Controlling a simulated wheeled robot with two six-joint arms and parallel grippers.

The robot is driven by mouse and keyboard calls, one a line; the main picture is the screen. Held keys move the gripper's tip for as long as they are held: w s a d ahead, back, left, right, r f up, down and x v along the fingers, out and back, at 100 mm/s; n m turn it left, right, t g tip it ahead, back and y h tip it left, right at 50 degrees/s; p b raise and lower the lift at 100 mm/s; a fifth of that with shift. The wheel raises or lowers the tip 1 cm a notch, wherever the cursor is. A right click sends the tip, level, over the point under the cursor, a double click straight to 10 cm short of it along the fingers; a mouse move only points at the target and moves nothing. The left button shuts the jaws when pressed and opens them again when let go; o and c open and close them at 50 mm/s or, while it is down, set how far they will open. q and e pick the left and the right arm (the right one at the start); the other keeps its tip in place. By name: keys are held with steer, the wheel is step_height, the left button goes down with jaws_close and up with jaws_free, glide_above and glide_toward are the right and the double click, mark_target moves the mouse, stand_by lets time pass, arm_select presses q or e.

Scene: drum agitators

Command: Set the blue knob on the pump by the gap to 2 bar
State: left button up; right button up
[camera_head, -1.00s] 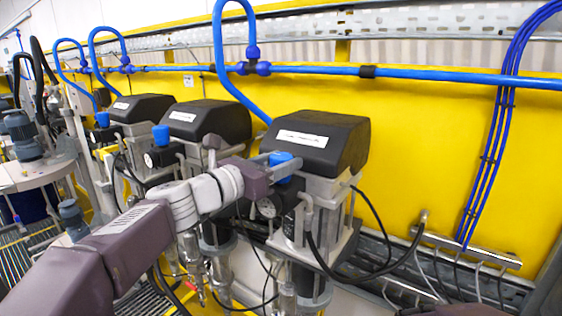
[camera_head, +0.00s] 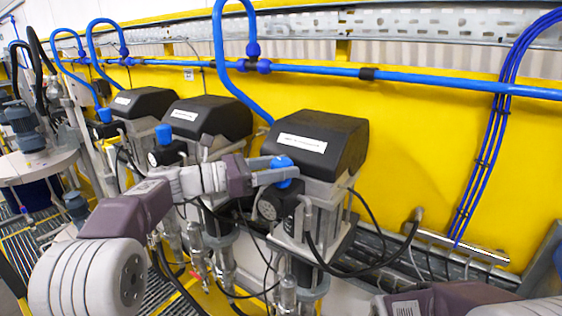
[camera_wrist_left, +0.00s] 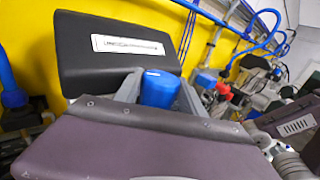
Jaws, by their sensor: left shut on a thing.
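The pump by the gap (camera_head: 318,143) has a black lid with a white label and stands last in the row, beside bare yellow wall. Its blue knob (camera_head: 283,165) sits upright on a black regulator on the pump's left side. My left gripper (camera_head: 276,173) reaches in from the left and is shut on the blue knob. In the left wrist view the knob (camera_wrist_left: 159,88) stands between the grey fingers, with a small white mark on top. The gauge (camera_head: 267,208) is below the gripper; its reading is too small to tell. My right gripper is out of view; part of that arm shows at bottom right.
Two similar pumps (camera_head: 210,119) (camera_head: 145,102) stand to the left, one with its own blue knob (camera_head: 164,133). A black hose (camera_head: 350,268) loops below the pump.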

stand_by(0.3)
arm_select(q)
steer(key=o, duration=1.3)
steer(key=shift+o, duration=0.2)
steer(key=shift+s, duration=0.1)
